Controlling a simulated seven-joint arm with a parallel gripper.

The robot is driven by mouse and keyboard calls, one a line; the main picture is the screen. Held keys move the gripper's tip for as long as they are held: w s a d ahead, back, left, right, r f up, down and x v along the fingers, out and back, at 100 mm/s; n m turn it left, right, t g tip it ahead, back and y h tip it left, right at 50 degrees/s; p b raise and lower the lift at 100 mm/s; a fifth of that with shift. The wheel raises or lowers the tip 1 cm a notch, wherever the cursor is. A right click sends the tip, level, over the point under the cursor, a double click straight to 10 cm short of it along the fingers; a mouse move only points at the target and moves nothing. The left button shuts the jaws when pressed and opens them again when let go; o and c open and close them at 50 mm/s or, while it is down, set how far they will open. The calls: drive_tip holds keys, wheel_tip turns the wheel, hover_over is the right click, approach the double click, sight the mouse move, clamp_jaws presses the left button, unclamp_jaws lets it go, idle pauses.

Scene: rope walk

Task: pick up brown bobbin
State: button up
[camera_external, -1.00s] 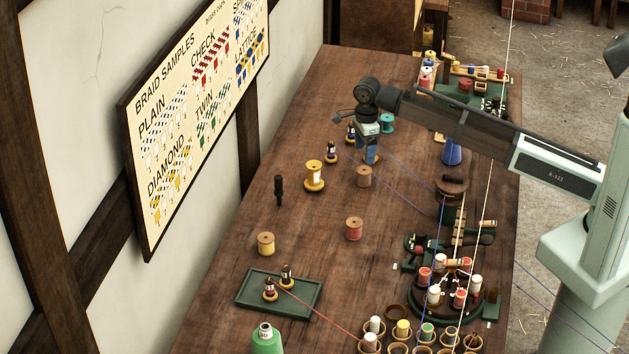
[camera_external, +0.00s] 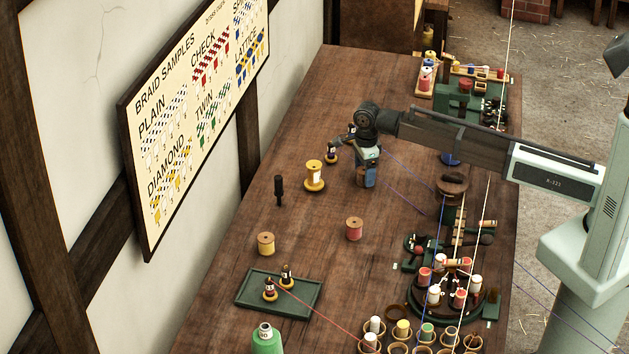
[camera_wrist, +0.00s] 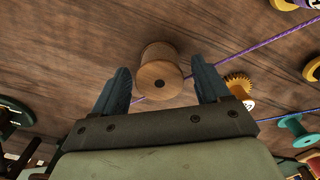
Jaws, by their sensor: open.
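The brown bobbin (camera_wrist: 160,75) is a tan-brown wooden spool with a dark centre hole. In the wrist view it lies between the two blue fingers of my gripper (camera_wrist: 160,67), with a gap showing on each side. My gripper is open and is not closed on it. In the external view my gripper (camera_external: 367,184) points down over the bobbin (camera_external: 360,174), which is mostly hidden behind the fingers.
A yellow spool (camera_external: 314,176) stands left of my gripper. A red spool (camera_external: 354,229) and a yellow-wrapped spool (camera_external: 266,243) stand nearer. A purple thread (camera_wrist: 270,38) runs past the bobbin. A teal spool (camera_wrist: 295,130) shows in the wrist view.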

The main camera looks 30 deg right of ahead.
drive_tip(key=c, duration=1)
drive_tip(key=shift+r, duration=0.1)
